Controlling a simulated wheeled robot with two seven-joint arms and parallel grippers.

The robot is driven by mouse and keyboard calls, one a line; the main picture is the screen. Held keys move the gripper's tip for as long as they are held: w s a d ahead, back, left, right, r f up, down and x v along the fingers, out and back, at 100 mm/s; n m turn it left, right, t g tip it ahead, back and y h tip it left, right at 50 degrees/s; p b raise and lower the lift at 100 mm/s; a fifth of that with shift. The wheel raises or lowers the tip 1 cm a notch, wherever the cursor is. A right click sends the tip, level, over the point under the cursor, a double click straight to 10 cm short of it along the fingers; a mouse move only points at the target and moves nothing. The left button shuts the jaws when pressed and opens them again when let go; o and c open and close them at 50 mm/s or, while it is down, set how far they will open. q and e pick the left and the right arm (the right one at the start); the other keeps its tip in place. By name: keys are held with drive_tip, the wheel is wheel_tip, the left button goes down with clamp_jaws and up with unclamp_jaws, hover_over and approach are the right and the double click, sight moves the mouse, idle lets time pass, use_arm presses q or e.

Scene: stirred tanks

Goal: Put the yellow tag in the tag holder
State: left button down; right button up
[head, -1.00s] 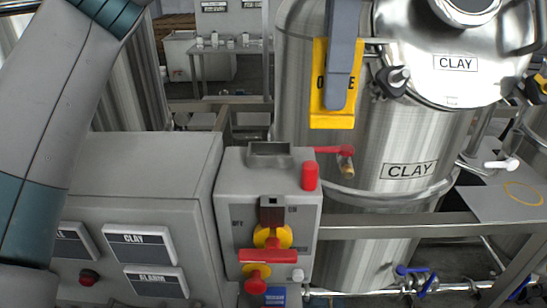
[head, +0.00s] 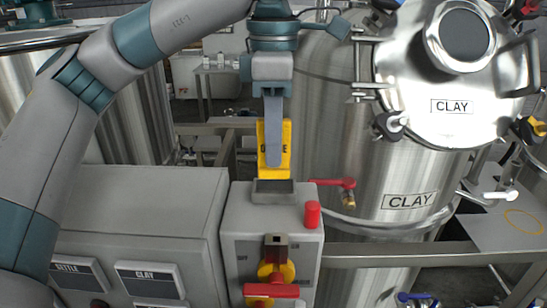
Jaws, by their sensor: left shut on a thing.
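The yellow tag (head: 261,160) is held upright by my left gripper (head: 273,150), whose finger covers most of its dark lettering. The gripper is shut on the tag and points down. The tag holder (head: 273,188) is a small grey open-topped box on top of the grey switch box. The tag's lower edge is at the holder's opening in the picture; I cannot tell whether it is inside or just behind it. My right gripper is not in view.
The switch box (head: 235,225) carries a red cylinder (head: 312,214) and a red-handled rotary switch (head: 270,290). The steel CLAY tank (head: 350,240) stands behind to the right, with a red-handled valve (head: 335,183). A grey labelled cabinet (head: 130,210) stands left.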

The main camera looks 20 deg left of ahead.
sight(264, 172)
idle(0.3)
use_arm(q)
drive_tip(key=shift+f+p, duration=0.9)
drive_tip(key=shift+f, duration=1.15)
drive_tip(key=shift+f, duration=0.2)
drive_tip(key=c, duration=1.8)
unclamp_jaws()
drive_tip(key=shift+o, duration=0.2)
drive_tip(key=shift+r, duration=0.2)
